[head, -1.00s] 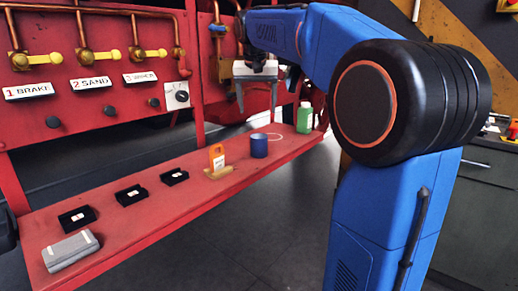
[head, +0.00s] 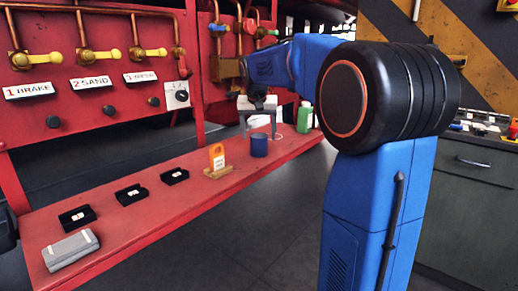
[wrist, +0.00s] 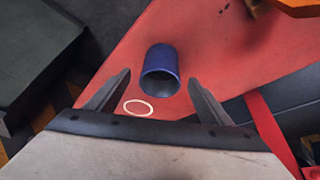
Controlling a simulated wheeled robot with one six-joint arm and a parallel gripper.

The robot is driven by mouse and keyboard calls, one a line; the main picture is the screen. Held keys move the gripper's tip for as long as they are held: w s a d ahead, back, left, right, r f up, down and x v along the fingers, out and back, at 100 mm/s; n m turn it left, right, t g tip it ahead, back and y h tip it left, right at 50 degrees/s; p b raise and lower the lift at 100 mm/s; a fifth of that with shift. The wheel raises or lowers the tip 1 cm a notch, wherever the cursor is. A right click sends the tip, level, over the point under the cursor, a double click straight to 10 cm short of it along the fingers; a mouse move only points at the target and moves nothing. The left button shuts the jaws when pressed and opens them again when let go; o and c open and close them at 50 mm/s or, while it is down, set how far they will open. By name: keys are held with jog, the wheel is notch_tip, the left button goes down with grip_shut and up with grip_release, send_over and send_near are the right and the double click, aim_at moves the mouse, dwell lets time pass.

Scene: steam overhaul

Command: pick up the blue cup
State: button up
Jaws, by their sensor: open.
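The blue cup (head: 259,145) stands upright on the red shelf (head: 150,212), right of the orange tag on its stand. In the wrist view the blue cup (wrist: 160,70) lies ahead of my gripper, centred between the finger lines, with its dark open mouth visible. My gripper (head: 259,134) is open and empty, close above and behind the cup in the head view. In the wrist view the two fingers of my gripper (wrist: 159,84) are spread wide, on either side of the cup's near end. I see no contact with the cup.
A green bottle (head: 305,116) stands right of the cup near the shelf's end. A white ring mark (wrist: 138,107) lies by the cup. The orange tag (head: 217,158), several small black trays and a grey case (head: 71,250) sit leftward. Yellow-handled valves line the red panel.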

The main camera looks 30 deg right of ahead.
jog(key=x, duration=0.4)
jog(key=shift+w+f, duration=0.2)
jog(key=shift+f, duration=0.05)
jog(key=c, duration=1.2)
jog(key=shift+r, duration=0.1)
